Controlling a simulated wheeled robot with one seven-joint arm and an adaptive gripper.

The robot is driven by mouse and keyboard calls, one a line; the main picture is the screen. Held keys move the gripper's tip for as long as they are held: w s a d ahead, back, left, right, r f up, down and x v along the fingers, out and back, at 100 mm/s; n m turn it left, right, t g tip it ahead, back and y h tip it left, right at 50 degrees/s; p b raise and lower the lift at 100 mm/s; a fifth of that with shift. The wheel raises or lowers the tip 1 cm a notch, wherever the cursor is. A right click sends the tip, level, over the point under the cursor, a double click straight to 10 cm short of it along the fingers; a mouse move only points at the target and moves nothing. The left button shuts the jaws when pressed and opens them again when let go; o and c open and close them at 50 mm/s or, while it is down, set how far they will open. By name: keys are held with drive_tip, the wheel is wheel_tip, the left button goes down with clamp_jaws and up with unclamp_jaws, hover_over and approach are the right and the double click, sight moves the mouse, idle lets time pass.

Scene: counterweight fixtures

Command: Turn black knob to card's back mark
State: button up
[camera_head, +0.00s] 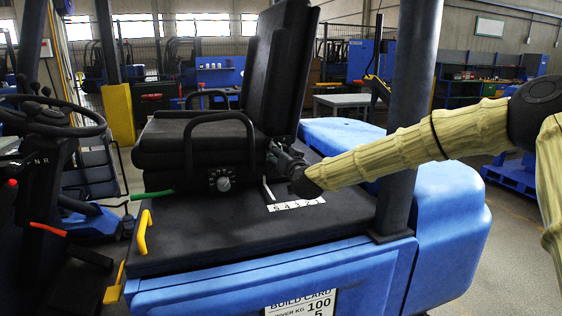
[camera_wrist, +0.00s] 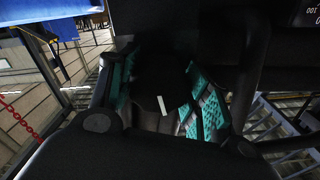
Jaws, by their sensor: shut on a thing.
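My gripper (camera_head: 278,155) is at the right rear side of the black seat, near the foot of its backrest. In the wrist view my gripper (camera_wrist: 165,100), with teal pads, is shut on the black knob (camera_wrist: 149,92). The knob is dark and round, with a short white line (camera_wrist: 162,105) on its face. In the head view my gripper hides the knob. The white build card (camera_head: 300,305) is on the blue body's front, cut off by the bottom edge.
A white number strip (camera_head: 297,205) and a pale pointer (camera_head: 267,189) lie below my gripper. A black armrest loop (camera_head: 220,118) and a dark blue post (camera_head: 408,110) stand on either side of my gripper.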

drive_tip(key=m+b, duration=0.3)
drive_tip(key=m, duration=0.1)
drive_tip(key=shift+f+m, duration=0.15)
drive_tip(key=shift+m, duration=0.15)
drive_tip(key=shift+m+b, duration=1)
drive_tip(key=shift+m, duration=0.5)
drive_tip(key=o, duration=1)
drive_tip(key=shift+r, duration=0.2)
drive_tip(key=shift+o, duration=0.2)
drive_tip(key=shift+s, duration=0.1)
drive_tip(key=v, duration=1.2)
